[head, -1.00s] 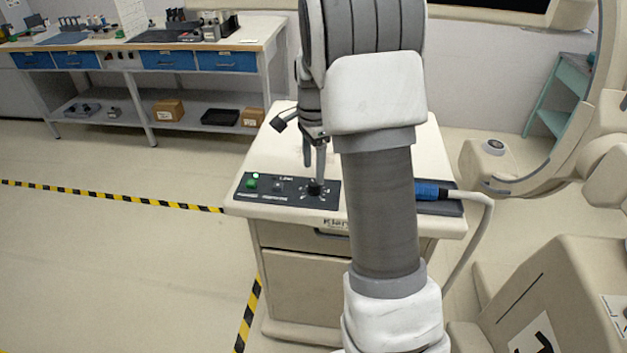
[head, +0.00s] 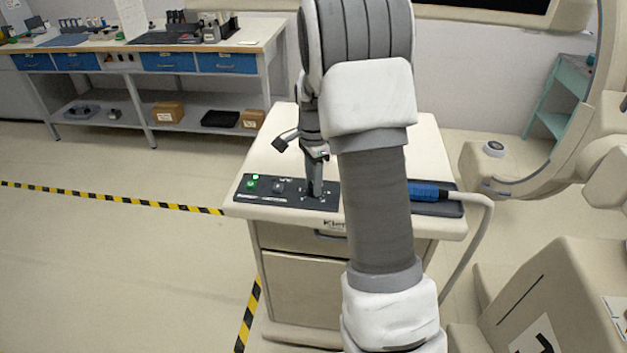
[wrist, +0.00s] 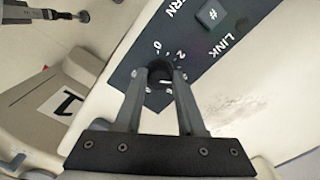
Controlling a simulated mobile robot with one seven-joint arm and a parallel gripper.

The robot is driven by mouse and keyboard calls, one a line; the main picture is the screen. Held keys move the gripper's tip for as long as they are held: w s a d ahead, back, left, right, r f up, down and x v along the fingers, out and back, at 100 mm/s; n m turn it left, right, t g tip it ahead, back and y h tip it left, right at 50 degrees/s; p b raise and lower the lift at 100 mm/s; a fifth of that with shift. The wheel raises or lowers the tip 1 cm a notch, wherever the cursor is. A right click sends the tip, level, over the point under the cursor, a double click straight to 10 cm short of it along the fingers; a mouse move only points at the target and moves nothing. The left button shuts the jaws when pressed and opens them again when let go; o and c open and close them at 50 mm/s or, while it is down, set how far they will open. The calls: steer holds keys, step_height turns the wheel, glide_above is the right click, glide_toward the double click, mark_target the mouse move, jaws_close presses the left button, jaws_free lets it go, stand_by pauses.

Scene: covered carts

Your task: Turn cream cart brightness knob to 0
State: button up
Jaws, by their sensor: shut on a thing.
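The cream cart (head: 276,152) stands in front of me with a dark control panel (head: 263,198) along its near top edge. The black brightness knob (wrist: 159,70) shows in the wrist view between my fingertips, on the dark panel (wrist: 203,47), with a ring of white marks around it. A "0" and a "2" are legible at its far side; the rest of the dial is partly hidden by my fingers. My gripper (wrist: 158,82) is shut on the knob. In the head view my gripper (head: 315,192) points down onto the panel and hides the knob.
A green lit button (head: 252,182) and a small switch sit left of the knob. A blue connector (head: 428,191) with a pale cable lies on the cart's right side. A workbench (head: 150,48) stands back left. Yellow-black tape (head: 110,198) crosses open floor.

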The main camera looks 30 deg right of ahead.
jaws_close()
steer(key=n, duration=0.4)
steer(key=shift+n, duration=0.3)
steer(key=n, duration=1)
steer(key=shift+r+n, duration=0.1)
steer(key=shift+n, duration=0.3)
steer(key=shift+d+n+p, duration=0.1)
steer(key=shift+n+p, duration=0.35)
steer(key=shift+n, duration=1.85)
